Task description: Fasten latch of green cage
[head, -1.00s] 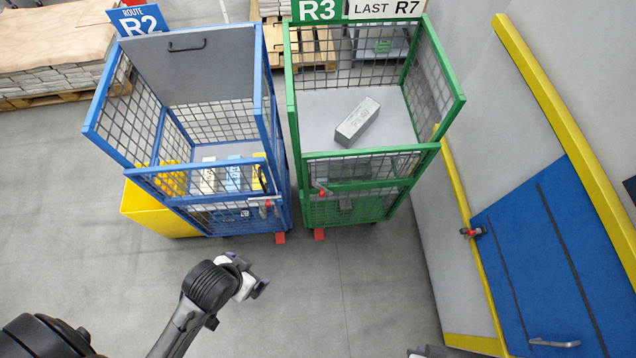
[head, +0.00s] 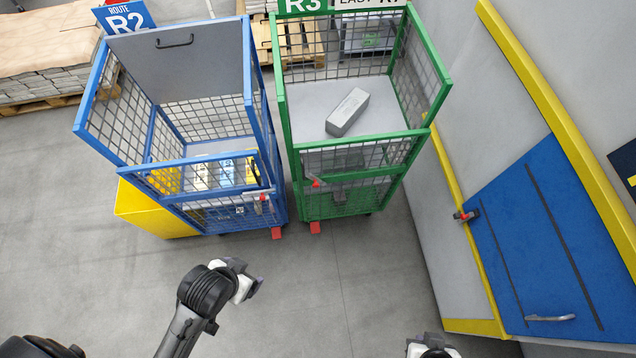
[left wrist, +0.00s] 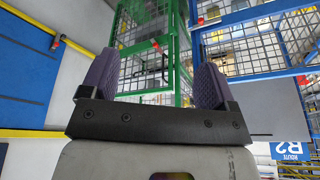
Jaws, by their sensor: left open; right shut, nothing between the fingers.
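The green cage (head: 436,92) stands upright at the centre of the head view, with a mesh front. Its latch (head: 315,183), with a small red handle, is at the left of the lower front; I cannot tell whether it is engaged. In the left wrist view, which is upside down, the green cage (left wrist: 183,45) shows beyond the fingers, with a small red spot (left wrist: 155,45) on its front. My left gripper (head: 248,284) is in front of the cages, well apart from them; its purple fingers (left wrist: 155,85) are spread and empty. My right gripper (head: 432,346) is partly visible at the bottom edge, away from the cage.
A blue cage (head: 250,80) with its own red-handled latch (head: 260,198) stands close left of the green one. A yellow-edged wall with a blue panel (head: 545,240) is at right. The floor in front is clear.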

